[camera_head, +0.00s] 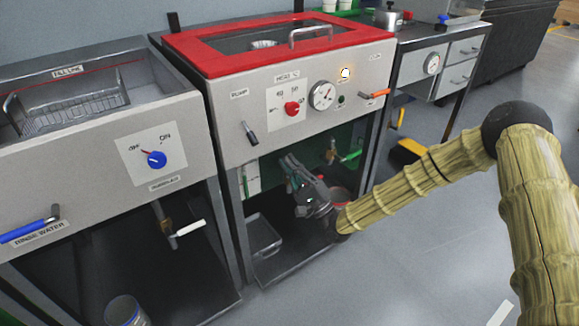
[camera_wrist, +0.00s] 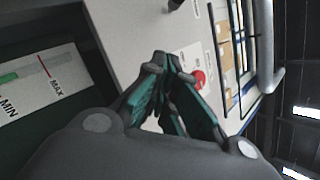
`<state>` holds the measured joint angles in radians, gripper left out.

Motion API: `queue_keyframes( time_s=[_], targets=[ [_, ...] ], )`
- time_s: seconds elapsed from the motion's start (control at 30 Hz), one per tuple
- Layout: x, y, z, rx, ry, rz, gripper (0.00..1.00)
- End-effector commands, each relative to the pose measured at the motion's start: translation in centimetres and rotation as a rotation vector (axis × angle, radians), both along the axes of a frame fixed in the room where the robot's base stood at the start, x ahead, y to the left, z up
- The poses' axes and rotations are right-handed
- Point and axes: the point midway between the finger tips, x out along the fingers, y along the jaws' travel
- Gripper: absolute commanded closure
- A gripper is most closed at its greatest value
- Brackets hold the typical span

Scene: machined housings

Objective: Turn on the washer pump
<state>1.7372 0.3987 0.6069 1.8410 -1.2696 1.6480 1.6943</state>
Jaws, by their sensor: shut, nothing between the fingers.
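The washer (camera_head: 225,105) has a red-framed lid and a light front panel. Its pump switch (camera_head: 249,133) is a small dark-handled lever under the PUMP label at the panel's left, with its handle pointing down. A dark piece at the top edge of the wrist view may be that lever, but it is cut off. My gripper (camera_head: 288,165) is below the panel, in front of the washer's open lower bay, lower and to the right of the lever and apart from it. In the wrist view my gripper (camera_wrist: 169,68) has its fingers together and empty.
The panel's red heat knob (camera_head: 291,108) also shows in the wrist view (camera_wrist: 199,79). A dial gauge (camera_head: 322,95), lit lamp (camera_head: 346,72) and orange-handled valve (camera_head: 376,94) lie right. A MIN/MAX level strip (camera_wrist: 40,85) is beside the gripper. A rinse sink with blue knob (camera_head: 156,159) stands left.

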Motion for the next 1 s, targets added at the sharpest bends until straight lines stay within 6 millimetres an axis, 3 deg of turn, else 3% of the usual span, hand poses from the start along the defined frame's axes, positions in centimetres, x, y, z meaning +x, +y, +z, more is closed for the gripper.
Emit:
queue_keyframes(
  time_s=[0.43,0.7,1.0],
  targets=[
    [3.5,4.5,4.6,-0.001,-0.002,0.001,1.0],
    [1.0,5.9,5.9,0.0,0.0,0.002,1.0],
    [0.5,6.3,6.3,0.0,-0.001,-0.001,1.0]
  ],
)
